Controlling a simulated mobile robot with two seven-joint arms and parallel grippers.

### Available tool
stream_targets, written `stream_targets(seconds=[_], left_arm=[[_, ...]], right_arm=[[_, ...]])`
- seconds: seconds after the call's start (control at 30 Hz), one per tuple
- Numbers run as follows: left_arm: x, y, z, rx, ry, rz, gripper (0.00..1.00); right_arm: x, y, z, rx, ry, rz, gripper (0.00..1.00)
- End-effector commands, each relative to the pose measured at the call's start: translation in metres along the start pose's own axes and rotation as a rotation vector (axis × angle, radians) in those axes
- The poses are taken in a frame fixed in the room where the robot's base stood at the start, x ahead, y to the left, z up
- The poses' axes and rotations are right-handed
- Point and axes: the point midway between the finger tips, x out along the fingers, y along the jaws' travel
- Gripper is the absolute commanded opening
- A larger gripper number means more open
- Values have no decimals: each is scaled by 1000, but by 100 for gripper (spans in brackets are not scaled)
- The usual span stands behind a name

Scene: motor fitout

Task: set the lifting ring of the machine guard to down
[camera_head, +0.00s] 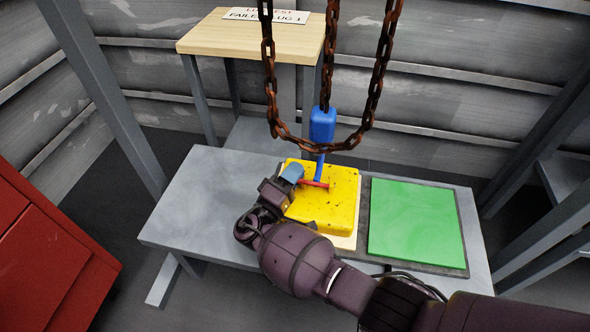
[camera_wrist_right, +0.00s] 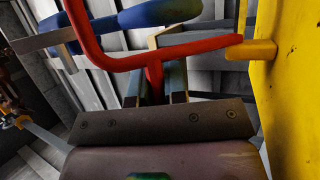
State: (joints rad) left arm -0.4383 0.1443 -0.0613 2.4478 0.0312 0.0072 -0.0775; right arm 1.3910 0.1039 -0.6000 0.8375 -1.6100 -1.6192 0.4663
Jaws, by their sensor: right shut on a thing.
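The machine guard (camera_head: 335,205) is a yellow, speckled box on the grey bench; its side fills the right edge of the wrist view (camera_wrist_right: 288,95). Its lifting ring (camera_head: 315,184) is a thin red bar, seen as a bent red loop in the right wrist view (camera_wrist_right: 205,48), joined to a yellow lug on the guard. My right gripper (camera_head: 294,176) is at the guard's upper left part, shut on the ring; its fingers show in the wrist view (camera_wrist_right: 157,82) around a red piece. The ring's exact tilt is hard to tell. My left gripper is out of view.
A blue hook (camera_head: 322,125) hangs on rusty chains (camera_head: 271,90) close above the guard and ring. A green pad (camera_head: 415,222) lies right of the guard on the bench (camera_head: 190,215). A wooden-topped stand (camera_head: 245,38) with a sign is behind. A red cabinet (camera_head: 45,245) stands left.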

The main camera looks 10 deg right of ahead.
Motion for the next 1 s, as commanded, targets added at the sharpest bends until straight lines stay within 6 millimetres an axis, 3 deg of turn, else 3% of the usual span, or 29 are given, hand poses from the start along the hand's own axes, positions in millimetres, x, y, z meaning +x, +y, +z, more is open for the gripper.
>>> stream_targets(seconds=[0.43,0.47,0.6,1.0], left_arm=[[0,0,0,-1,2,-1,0],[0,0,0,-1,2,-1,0],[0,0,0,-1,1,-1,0],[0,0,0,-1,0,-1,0]], right_arm=[[0,1,0,6,0,10,0],[0,1,0,6,0,10,18],[0,0,0,6,0,10,39],[-8,0,0,4,0,9,39]])
